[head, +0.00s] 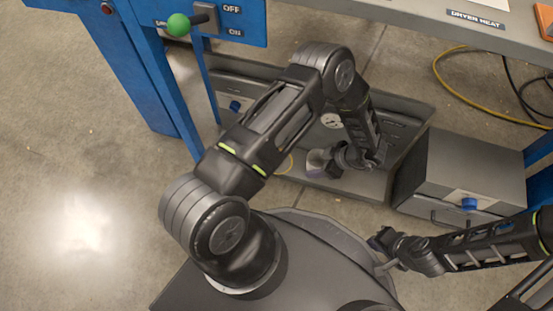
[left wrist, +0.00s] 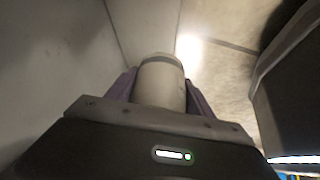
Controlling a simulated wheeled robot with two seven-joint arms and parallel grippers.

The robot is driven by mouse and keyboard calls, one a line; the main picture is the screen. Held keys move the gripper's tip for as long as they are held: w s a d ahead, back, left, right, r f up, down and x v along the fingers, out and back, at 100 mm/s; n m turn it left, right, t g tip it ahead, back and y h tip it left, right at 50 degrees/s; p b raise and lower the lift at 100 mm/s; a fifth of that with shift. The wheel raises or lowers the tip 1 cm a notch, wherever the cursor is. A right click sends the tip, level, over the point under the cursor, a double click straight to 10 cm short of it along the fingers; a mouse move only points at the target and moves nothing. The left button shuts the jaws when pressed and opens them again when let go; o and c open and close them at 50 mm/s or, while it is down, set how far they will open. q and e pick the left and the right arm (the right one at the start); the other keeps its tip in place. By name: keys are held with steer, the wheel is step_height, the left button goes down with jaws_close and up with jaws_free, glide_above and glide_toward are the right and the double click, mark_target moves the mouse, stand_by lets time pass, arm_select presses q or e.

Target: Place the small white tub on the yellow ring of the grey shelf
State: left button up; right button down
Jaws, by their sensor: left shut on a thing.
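The small white tub (left wrist: 160,82) is upright between the two purple fingers of my left gripper (left wrist: 162,95) in the left wrist view. In the head view the tub (head: 316,157) shows small and pale at my left gripper (head: 322,165), low over the grey shelf (head: 345,186). Part of a yellow ring (head: 287,166) shows on the shelf just left of the gripper; my arm hides the rest. Whether the tub touches the shelf cannot be told. My right gripper (head: 380,243) is at lower right, apart from the shelf, its fingers too dark to read.
A grey box with a blue knob (head: 469,204) stands right of the shelf. A blue frame with a green-knobbed lever (head: 179,25) rises at upper left. A grey panel labelled DRYER HEAT (head: 476,18) crosses the upper right. A yellow cable (head: 447,82) lies on the floor beyond.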

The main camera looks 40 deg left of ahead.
arm_select(q)
steer(key=a+f+b, duration=0.1)
steer(key=a, duration=0.2)
steer(key=a+f+b, duration=0.1)
steer(key=a+f, duration=0.1)
steer(key=a, duration=0.1)
steer(key=s+a+f+b, duration=0.1)
steer(key=a+f, duration=0.1)
steer(key=a, duration=0.1)
steer(key=shift+s+a+f+b, duration=0.1)
steer(key=shift+a+b, duration=0.05)
steer(key=shift+b, duration=0.25)
steer(key=shift+a, duration=0.3)
steer(key=shift+a+f, duration=0.1)
steer(key=a+f, duration=0.1)
steer(key=a+f+b, duration=0.1)
steer(key=a+b, duration=0.1)
steer(key=shift+s+a+f, duration=0.3)
steer(key=shift+a+f, duration=0.1)
steer(key=shift+r, duration=0.1)
steer(key=o, duration=1.4)
steer(key=shift+c, duration=0.2)
